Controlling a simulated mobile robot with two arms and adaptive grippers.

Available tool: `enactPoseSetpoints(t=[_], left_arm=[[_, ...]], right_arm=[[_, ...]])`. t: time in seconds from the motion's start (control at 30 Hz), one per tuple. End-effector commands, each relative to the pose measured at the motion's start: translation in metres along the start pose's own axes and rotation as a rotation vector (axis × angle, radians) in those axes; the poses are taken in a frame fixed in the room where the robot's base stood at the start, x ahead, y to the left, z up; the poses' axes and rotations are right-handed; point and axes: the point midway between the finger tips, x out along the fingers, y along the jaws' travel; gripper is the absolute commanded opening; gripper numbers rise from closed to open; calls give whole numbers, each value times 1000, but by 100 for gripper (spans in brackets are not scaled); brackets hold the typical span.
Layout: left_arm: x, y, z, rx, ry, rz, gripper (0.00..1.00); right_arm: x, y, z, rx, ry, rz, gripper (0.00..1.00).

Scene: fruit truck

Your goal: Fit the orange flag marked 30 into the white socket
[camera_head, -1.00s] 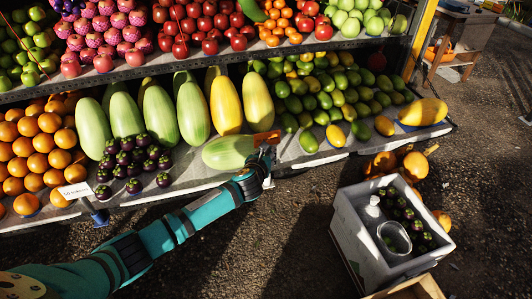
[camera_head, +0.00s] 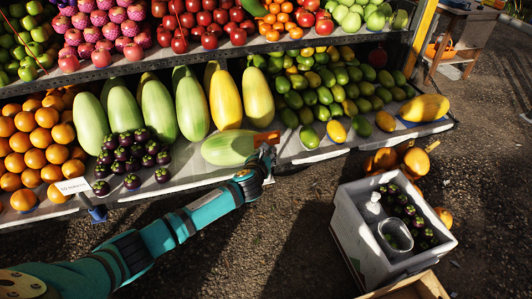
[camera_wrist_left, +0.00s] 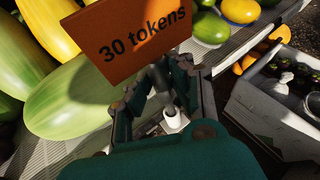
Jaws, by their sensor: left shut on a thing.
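The orange flag (camera_head: 266,138), marked "30 tokens", is held by my left gripper (camera_head: 264,157) at the front edge of the lower shelf. In the left wrist view the flag (camera_wrist_left: 133,36) stands above the fingers of my left gripper (camera_wrist_left: 160,95), which are shut on its lower part. A white socket (camera_wrist_left: 171,114) with a round cup shows just beyond and below the fingers in the left wrist view. It looks apart from the flag, but the fingers hide part of the gap. In the head view my gripper hides the socket. My right gripper is not in view.
A pale green melon (camera_head: 229,147) lies close behind the flag on the shelf (camera_head: 305,152). Mangoes are piled to the right. A white box (camera_head: 362,232) with mangosteens and a jar stands on the ground at right. A white label (camera_head: 73,186) sits at the shelf's left front.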

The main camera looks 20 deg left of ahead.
Motion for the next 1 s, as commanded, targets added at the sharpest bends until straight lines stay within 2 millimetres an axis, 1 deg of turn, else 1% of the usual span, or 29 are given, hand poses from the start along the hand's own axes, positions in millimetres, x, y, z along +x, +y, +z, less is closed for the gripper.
enactPoseSetpoints(t=[1.0], left_arm=[[10, 2, -24, 0, 0, 0, 0]], right_arm=[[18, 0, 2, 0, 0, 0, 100]])
